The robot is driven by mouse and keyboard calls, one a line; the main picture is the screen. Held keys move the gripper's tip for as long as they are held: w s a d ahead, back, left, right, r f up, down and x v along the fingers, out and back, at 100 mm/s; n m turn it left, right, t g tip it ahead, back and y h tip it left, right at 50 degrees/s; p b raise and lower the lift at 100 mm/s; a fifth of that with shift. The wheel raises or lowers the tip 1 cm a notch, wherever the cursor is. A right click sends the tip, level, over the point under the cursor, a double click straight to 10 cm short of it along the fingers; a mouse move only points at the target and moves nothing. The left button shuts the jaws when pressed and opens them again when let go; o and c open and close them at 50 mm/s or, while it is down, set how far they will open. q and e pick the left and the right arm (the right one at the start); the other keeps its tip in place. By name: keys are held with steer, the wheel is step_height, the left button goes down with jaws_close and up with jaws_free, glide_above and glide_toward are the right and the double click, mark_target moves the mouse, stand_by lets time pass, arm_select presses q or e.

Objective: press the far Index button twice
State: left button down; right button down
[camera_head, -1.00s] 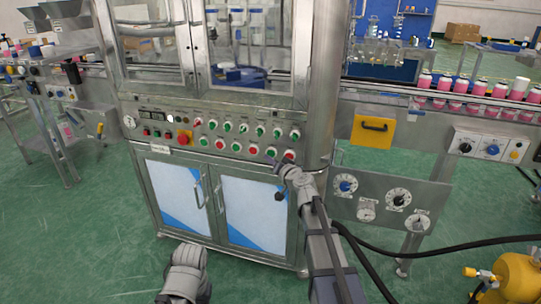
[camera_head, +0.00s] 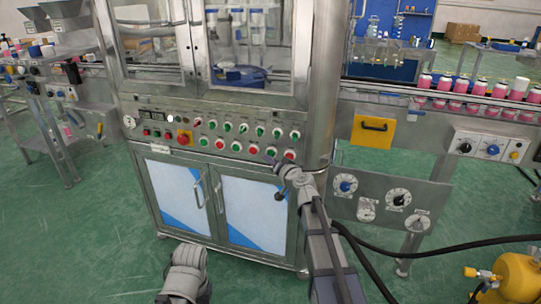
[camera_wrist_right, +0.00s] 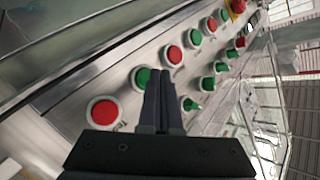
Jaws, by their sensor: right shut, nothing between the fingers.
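The steel machine's control panel (camera_head: 225,135) carries two rows of red and green buttons; their labels are too small to read, so I cannot tell which is Index. My right gripper (camera_head: 272,162) is shut and empty, at the right end of the lower row. In the right wrist view its closed fingertips (camera_wrist_right: 160,75) overlap the edge of a green button (camera_wrist_right: 143,79), between a red end button (camera_wrist_right: 103,112) and another red one (camera_wrist_right: 173,55). I cannot tell whether the tips touch the green button. My left gripper is out of view; only part of that arm shows.
Cabinet doors with handles (camera_head: 240,210) lie below the panel. A gauge plate (camera_head: 375,200) and a yellow plate with a black handle (camera_head: 372,131) stand to the right. Black hoses run to a yellow tank (camera_head: 518,276) at lower right. Green floor is open at left.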

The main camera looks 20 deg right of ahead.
stand_by(0.7)
steer(key=shift+w+d, duration=0.2)
steer(key=shift+w, duration=0.15)
steer(key=shift+w+d, duration=0.25)
steer(key=shift+w, duration=0.1)
stand_by(0.6)
steer(key=shift+s, duration=0.15)
steer(key=shift+s+a, duration=0.45)
steer(key=shift+s, duration=0.1)
stand_by(0.4)
steer(key=s+a, duration=0.2)
steer(key=s, duration=0.2)
steer(key=shift+s+a, duration=0.1)
steer(key=shift+a, duration=0.3)
stand_by(0.5)
